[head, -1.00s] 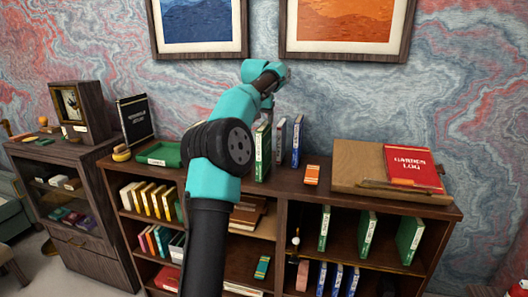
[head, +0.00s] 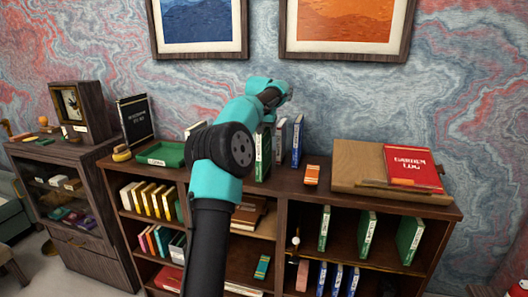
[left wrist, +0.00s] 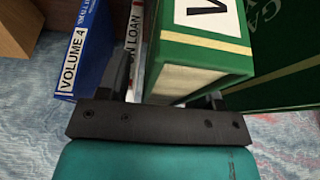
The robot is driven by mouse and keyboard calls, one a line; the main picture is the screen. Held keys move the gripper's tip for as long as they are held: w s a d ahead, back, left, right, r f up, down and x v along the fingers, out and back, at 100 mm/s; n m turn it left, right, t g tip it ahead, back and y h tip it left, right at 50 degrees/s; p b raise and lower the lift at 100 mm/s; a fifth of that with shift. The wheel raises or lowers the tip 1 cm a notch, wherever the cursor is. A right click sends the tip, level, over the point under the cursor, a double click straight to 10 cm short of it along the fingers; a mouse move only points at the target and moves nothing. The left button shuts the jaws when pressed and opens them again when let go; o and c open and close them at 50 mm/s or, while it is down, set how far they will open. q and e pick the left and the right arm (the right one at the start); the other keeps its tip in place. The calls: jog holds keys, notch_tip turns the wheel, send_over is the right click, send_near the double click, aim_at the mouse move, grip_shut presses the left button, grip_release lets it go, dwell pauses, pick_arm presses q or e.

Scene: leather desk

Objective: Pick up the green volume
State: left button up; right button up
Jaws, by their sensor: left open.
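A green volume (head: 263,156) with a white label stands upright on top of the bookcase, left of a grey-and-red volume (head: 279,139) and a blue volume (head: 297,141). My left gripper (head: 268,120) is above and behind the green volume, partly hidden by my own arm. In the left wrist view the open gripper (left wrist: 168,98) has its fingers spread about the end of the green volume (left wrist: 203,68). One finger is beside a white "ON LOAN" spine (left wrist: 135,48); contact cannot be told. My right gripper is not in view.
A blue "VOLUME 4" book (left wrist: 78,55) and another green cover (left wrist: 288,70) flank the gripper closely. A green tray (head: 165,154) lies left, an orange box (head: 311,175) right. A sloped wooden stand (head: 360,172) holds a red book (head: 412,168).

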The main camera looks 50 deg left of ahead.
pick_arm(q)
jog(key=shift+f, duration=0.2)
dwell(0.7)
grip_shut()
dwell(0.4)
